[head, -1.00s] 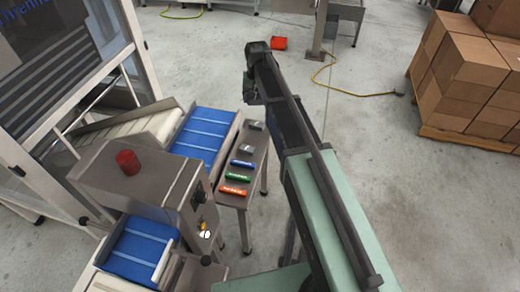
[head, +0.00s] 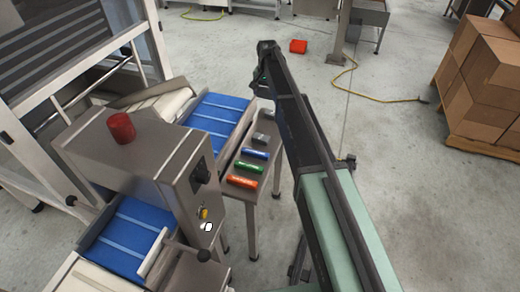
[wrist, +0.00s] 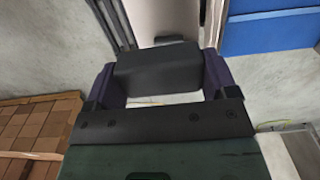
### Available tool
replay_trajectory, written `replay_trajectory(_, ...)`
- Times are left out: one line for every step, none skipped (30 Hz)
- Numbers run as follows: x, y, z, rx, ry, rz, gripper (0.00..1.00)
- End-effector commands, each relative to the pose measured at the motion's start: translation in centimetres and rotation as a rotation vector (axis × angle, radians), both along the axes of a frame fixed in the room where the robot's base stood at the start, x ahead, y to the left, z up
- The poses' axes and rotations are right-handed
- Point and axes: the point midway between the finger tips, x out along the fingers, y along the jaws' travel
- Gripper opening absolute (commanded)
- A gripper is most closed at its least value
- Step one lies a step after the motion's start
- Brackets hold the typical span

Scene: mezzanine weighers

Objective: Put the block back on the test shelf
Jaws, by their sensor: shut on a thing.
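My gripper (wrist: 160,85) is shut on a dark grey block (wrist: 158,68), with one finger at each side in the wrist view. In the head view, my arm reaches to the far end of the test shelf, and the held block cannot be made out there. The test shelf (head: 234,202) is a narrow grey metal table beside the weigher. On it lie an orange stick (head: 242,182), a green stick (head: 249,167), a blue stick (head: 254,154) and a grey block (head: 260,139). Part of the shelf's far end is hidden by my arm.
The steel weigher (head: 150,150) with a red knob (head: 121,128) stands left of the shelf. A blue belt (head: 215,118) runs along the shelf's left side. Stacked cartons (head: 478,85) stand at right. A red box (head: 298,46) lies on the floor.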

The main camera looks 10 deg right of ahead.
Motion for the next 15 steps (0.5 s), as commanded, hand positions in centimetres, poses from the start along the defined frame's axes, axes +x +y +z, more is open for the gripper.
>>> replay_trajectory(0.0, 0.0, -0.6, 0.0, 0.0, 0.001, 0.52)
replay_trajectory(0.0, 0.0, -1.0, 0.0, 0.0, 0.001, 0.52)
replay_trajectory(0.0, 0.0, -1.9, 0.0, 0.0, 0.001, 0.52)
replay_trajectory(0.0, 0.0, -2.7, 0.0, 0.0, 0.001, 0.52)
replay_trajectory(0.0, 0.0, -3.6, 0.0, 0.0, 0.001, 0.52)
replay_trajectory(0.0, 0.0, -4.9, 0.0, 0.0, 0.002, 0.52)
replay_trajectory(0.0, 0.0, -6.0, 0.0, 0.0, 0.002, 0.52)
replay_trajectory(0.0, 0.0, -7.1, 0.0, 0.0, 0.002, 0.52)
replay_trajectory(0.0, 0.0, -8.6, 0.0, 0.0, 0.002, 0.52)
replay_trajectory(0.0, 0.0, -9.6, 0.0, 0.0, 0.002, 0.52)
replay_trajectory(0.0, 0.0, -10.6, 0.0, 0.0, 0.002, 0.52)
replay_trajectory(0.0, 0.0, -11.9, 0.0, 0.0, 0.002, 0.52)
replay_trajectory(0.0, 0.0, -12.9, 0.0, 0.0, 0.002, 0.52)
replay_trajectory(0.0, 0.0, -13.8, 0.0, 0.0, 0.002, 0.52)
replay_trajectory(0.0, 0.0, -14.9, 0.0, 0.0, 0.002, 0.52)
